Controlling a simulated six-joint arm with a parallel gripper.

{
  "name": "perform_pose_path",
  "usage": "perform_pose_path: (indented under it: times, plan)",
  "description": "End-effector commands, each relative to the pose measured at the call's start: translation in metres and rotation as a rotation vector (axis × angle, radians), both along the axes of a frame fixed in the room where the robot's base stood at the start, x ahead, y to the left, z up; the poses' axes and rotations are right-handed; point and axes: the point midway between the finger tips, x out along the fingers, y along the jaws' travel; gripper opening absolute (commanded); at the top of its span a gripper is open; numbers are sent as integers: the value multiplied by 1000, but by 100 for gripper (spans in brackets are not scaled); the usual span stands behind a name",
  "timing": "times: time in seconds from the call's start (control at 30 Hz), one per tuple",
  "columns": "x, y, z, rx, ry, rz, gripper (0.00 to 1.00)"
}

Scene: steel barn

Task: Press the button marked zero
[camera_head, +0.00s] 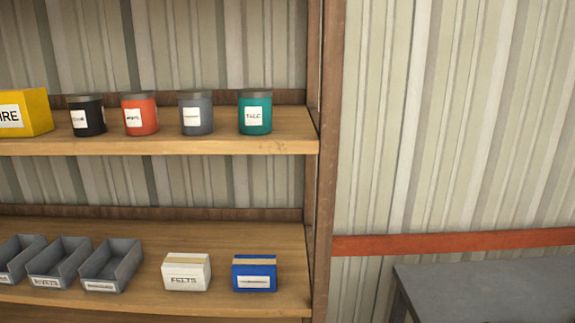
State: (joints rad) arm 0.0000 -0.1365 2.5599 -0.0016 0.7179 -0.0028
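No button marked zero shows in the head camera view. No button or keypad of any kind can be made out on the shelves, the wall or the table. My gripper is not in view.
A wooden shelf unit (200,144) fills the left. Its upper board holds a yellow box (36,100) and several labelled jars, including a teal one (255,114). Its lower board holds grey bins (113,265), a white box (186,272) and a blue box (254,273). A grey table (490,285) stands lower right.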

Motion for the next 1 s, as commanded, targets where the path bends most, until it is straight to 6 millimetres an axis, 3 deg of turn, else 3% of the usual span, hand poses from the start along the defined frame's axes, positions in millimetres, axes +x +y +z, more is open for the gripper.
perform_pose_path:
  times: [0.07,0.2,0.27,1.0]
  plan:
    - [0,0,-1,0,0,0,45]
    - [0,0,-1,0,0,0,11]
    - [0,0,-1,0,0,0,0]
    - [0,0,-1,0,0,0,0]
